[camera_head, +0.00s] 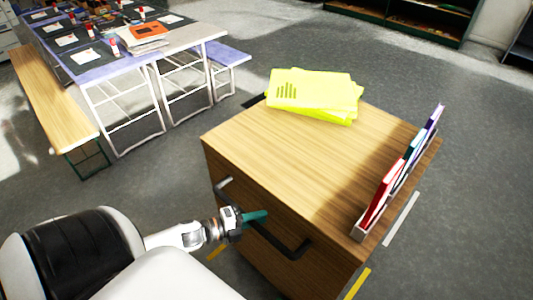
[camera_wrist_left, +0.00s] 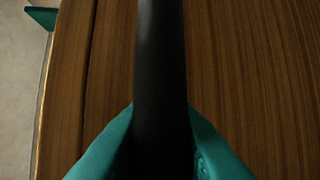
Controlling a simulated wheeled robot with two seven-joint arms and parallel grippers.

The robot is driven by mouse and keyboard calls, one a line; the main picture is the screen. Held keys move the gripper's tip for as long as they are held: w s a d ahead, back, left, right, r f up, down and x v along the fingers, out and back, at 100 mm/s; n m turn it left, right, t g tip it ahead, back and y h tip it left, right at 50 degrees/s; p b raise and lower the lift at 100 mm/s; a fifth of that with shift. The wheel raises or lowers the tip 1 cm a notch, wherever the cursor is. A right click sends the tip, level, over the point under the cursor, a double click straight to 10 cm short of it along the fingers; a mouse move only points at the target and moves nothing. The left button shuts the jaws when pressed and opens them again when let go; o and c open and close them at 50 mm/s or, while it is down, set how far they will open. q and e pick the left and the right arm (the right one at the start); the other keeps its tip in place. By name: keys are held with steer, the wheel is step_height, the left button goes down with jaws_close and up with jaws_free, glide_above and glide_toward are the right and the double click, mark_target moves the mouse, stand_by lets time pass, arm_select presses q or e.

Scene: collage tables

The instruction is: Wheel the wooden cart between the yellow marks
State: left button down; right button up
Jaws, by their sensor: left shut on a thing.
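The wooden cart (camera_head: 300,160) stands in the middle of the head view, with a dark bar handle (camera_head: 277,241) on its near side. My left gripper (camera_head: 256,216), with teal fingers, is shut on this handle. In the left wrist view the black handle bar (camera_wrist_left: 160,60) runs between the two teal fingers, with the cart's wood grain (camera_wrist_left: 235,80) behind it. One yellow mark (camera_head: 358,284) lies on the floor at the cart's near right corner. Another yellow mark (camera_head: 217,252) shows partly behind my left arm. My right gripper is not in view.
Yellow papers (camera_head: 315,92) and a rack of books (camera_head: 393,185) sit on the cart top. A white floor strip (camera_head: 401,219) lies to the right. A collage table (camera_head: 190,42) and wooden bench (camera_head: 52,98) stand at left. Shelves (camera_head: 410,18) are at the back; grey floor between is clear.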

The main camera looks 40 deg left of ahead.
arm_select(q)
steer(key=s+p, duration=0.2)
steer(key=s, duration=0.9)
steer(key=shift+a, duration=0.45)
steer(key=c, duration=1.3)
jaws_free()
steer(key=shift+s, duration=0.1)
steer(key=b+v, duration=0.1)
steer(key=v, duration=1)
steer(key=shift+s+a, duration=0.25)
steer(key=shift+s, duration=0.1)
